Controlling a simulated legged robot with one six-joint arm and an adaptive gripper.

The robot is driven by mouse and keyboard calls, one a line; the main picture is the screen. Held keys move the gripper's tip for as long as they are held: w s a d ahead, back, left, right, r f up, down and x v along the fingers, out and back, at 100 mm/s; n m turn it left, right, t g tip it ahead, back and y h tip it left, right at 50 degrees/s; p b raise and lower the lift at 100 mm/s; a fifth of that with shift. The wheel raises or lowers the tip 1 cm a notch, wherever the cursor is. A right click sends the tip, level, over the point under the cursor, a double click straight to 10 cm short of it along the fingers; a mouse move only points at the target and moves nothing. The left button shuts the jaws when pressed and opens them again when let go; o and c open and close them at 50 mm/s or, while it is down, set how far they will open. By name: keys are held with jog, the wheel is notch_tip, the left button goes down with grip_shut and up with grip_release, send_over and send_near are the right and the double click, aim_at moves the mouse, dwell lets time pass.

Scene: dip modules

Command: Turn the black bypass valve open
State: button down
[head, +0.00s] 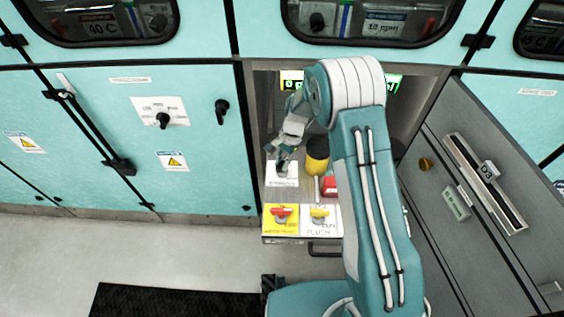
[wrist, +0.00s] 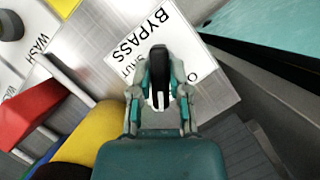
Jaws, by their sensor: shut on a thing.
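The black bypass valve handle (wrist: 158,62) sits on a white plate marked BYPASS (wrist: 170,22) in the wrist view. Its black top shows between my fingers. My gripper (wrist: 159,98) is shut on this handle, one teal-edged finger on each side. The lettering SHUT shows partly beside the handle; the other position's lettering is mostly hidden by my fingers. In the head view, my gripper (head: 284,160) is over the white plate (head: 280,178) at the left rear of the bench, and the handle is largely hidden there.
In front are a red handle on a yellow plate (head: 281,213) and a yellow handle on a FLUSH plate (head: 320,213). Teal cabinets (head: 130,130) flank the left.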

jog(key=n+g+h, duration=0.1)
jog(key=n, duration=0.3)
jog(key=shift+f, duration=0.1)
jog(key=shift+n+h, duration=0.8)
jog(key=shift+n, duration=0.8)
jog(key=c, duration=0.6)
grip_release()
